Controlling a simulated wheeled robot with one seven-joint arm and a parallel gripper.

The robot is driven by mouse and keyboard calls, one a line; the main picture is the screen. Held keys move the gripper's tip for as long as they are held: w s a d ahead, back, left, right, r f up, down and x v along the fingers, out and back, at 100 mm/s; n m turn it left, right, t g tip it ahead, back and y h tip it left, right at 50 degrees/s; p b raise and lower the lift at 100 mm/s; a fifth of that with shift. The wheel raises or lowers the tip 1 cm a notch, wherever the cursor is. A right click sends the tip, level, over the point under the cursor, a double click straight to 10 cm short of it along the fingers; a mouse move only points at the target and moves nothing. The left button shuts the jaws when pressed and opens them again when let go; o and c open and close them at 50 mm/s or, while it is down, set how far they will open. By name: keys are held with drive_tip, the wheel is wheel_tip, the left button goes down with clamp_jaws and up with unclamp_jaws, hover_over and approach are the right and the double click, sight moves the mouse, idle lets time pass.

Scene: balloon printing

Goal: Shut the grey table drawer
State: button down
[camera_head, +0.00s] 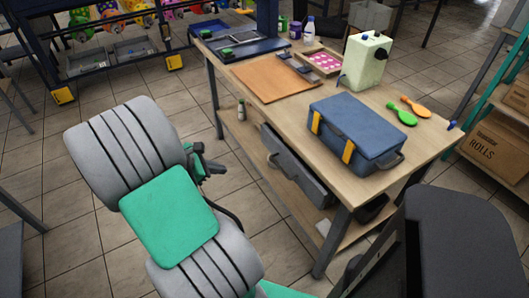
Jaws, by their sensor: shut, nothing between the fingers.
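The grey drawer (296,172) sits under the near long edge of the wooden table (227,82), below the blue case. My gripper (210,165) shows as a small dark shape just behind my grey and green arm, left of the table and apart from the drawer. It is shut and empty. My arm hides part of it.
A lower shelf (247,136) runs beneath. Tiled floor left of the table is clear.

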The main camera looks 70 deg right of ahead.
drive_tip(key=s+d+f+n+g+b, duration=0.1)
drive_tip(key=s+d+f, duration=0.5)
drive_tip(key=s+d, duration=0.6)
drive_tip(key=shift+n+g+b, duration=0.3)
drive_tip(key=shift+n+b, duration=0.05)
drive_tip(key=shift+n, duration=0.05)
